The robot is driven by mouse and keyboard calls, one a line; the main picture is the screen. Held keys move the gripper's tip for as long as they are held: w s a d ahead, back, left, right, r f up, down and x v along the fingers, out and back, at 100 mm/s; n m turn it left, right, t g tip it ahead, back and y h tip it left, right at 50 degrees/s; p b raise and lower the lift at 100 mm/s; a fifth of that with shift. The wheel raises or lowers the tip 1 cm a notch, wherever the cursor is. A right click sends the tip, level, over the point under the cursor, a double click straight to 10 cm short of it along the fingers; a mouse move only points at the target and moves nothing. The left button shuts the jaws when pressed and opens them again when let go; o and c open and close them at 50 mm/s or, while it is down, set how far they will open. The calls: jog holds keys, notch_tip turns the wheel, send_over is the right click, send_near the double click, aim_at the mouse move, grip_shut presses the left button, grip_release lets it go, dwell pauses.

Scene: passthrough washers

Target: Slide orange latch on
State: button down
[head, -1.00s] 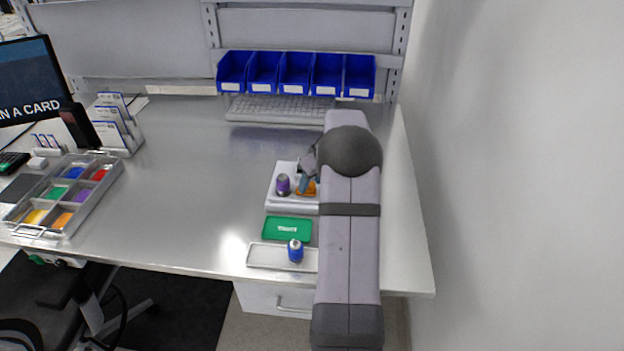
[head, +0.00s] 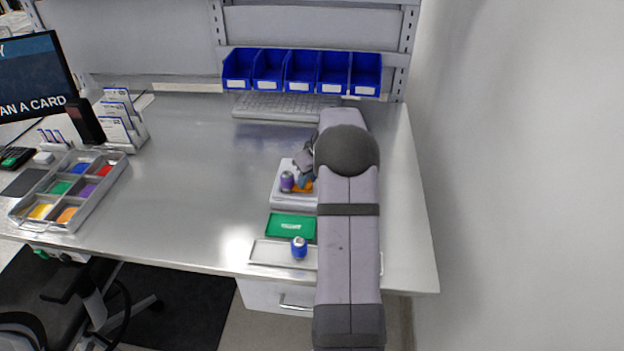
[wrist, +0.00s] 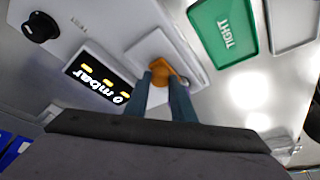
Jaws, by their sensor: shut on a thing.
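The orange latch (head: 302,187) sits on a white fixture (head: 284,200) on the bench, close to the right of an upright purple-and-grey cylinder (head: 287,181). My gripper (head: 306,179) reaches down to the latch from behind and right, partly hidden by my arm. In the wrist view, the orange latch (wrist: 156,68) is between the tips of my blue-grey fingers (wrist: 163,75), which are shut on it. Part of the latch is hidden by the fingers. I cannot tell whether the latch touches the cylinder.
A green tray marked TIGHT (head: 291,226) lies in front of the fixture. A shallow pale tray (head: 268,252) holds a blue-and-grey cylinder (head: 299,247). The wrist view shows a lit display (wrist: 95,80) and a black knob (wrist: 40,27). The bench left of the fixture is clear.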

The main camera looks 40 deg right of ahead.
jog(key=c, duration=1.5)
grip_release()
jog(key=shift+w+a, duration=0.2)
jog(key=shift+s+d+r, duration=0.1)
jog(key=shift+r, duration=0.05)
jog(key=b+v, duration=0.2)
jog(key=v, duration=0.5)
jog(key=shift+b, duration=0.4)
